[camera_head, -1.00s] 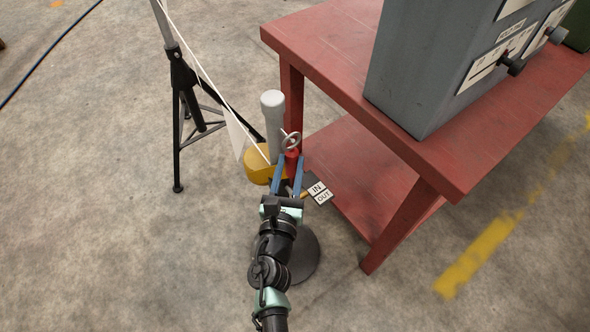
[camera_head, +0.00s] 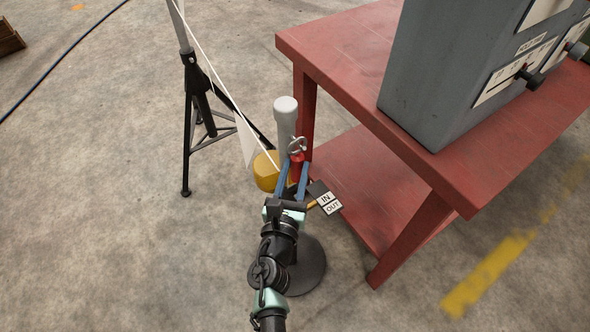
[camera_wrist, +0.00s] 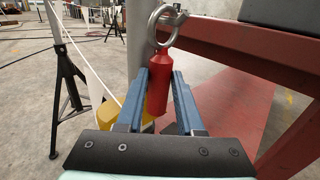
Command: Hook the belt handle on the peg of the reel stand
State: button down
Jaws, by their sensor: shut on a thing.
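My gripper (camera_head: 297,167) has its two blue fingers shut on the red handle (camera_head: 298,158), which carries a metal ring (camera_head: 297,145) at its top. In the wrist view the red handle (camera_wrist: 160,82) stands nearly upright between the fingers, its ring (camera_wrist: 167,26) above the fingertips. The reel stand has a grey post (camera_head: 285,122), a yellow drum (camera_head: 265,171) and a dark round base (camera_head: 308,268), partly hidden by my arm. A pale belt (camera_head: 236,106) slants from the upper left down to the drum and handle area. I cannot clearly make out the peg.
A red table (camera_head: 446,168) bearing a grey cabinet (camera_head: 428,85) stands close on the right. A black tripod (camera_head: 193,122) stands at the left. An IN/OUT sign (camera_head: 328,202) is just right of my gripper. The floor at lower left is clear.

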jog(key=shift+c, duration=2.3)
grip_release()
jog(key=shift+s, duration=0.1)
